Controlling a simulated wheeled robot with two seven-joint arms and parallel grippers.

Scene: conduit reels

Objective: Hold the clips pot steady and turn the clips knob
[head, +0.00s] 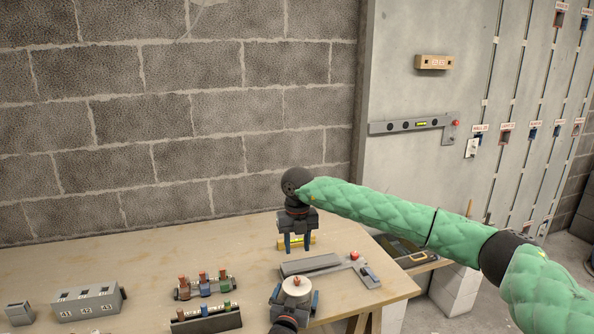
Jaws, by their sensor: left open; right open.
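A round pot (293,297) stands near the front right of the bench, with a pale knob (296,285) on top that carries a small reddish mark. It is the only knobbed pot in view, but I can read no clips label on it. My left gripper (295,300) comes in from the bottom edge, open, with blue fingers on either side of the pot. I cannot tell whether they touch it. My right gripper (297,243) is open and empty, pointing down behind the pot, apart from the knob. The pot's lower front is partly hidden by my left gripper.
A yellow item (312,240) lies behind my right gripper's fingers. Racks with coloured pieces (205,287) and a numbered grey box (88,304) stand to the left. The bench (150,256) is clear towards the wall.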

